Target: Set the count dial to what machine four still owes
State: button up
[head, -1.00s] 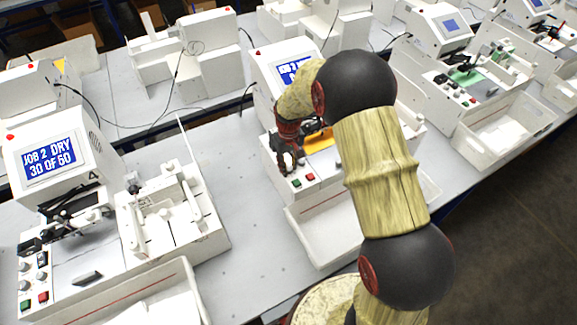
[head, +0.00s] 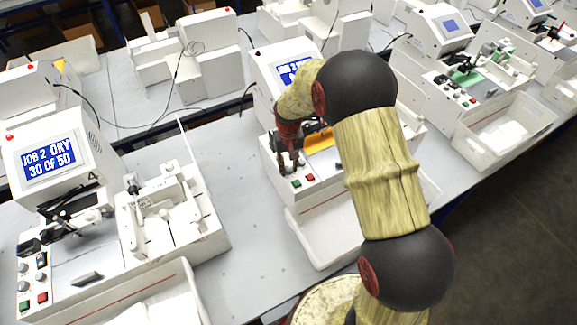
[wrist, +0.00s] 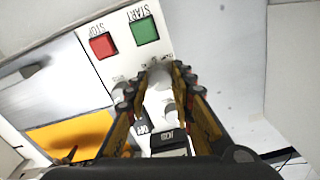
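Machine four (head: 93,176), marked "4", stands at the left in the head view. Its screen (head: 50,160) reads "JOB 2 DRY 30 OF 50". My gripper (head: 290,168) points down over the control panel of the middle machine, whose screen (head: 292,72) is partly hidden by my arm. In the wrist view my gripper (wrist: 158,80) has its fingers apart, with a pale round knob (wrist: 160,78) between them. I cannot tell whether they touch it, and its marks are not readable.
On the middle machine's panel, the green START button (wrist: 144,30) and red STOP button (wrist: 102,45) lie just beyond the fingertips. A black rocker switch (wrist: 168,140) is close to the palm. A yellow-orange plate (wrist: 75,137) lies beside the panel. Table between machines is clear.

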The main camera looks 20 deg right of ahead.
aim_at(288, 168)
jog(key=o, duration=0.5)
notch_tip(288, 168, up, 12)
dwell(0.6)
dwell(0.5)
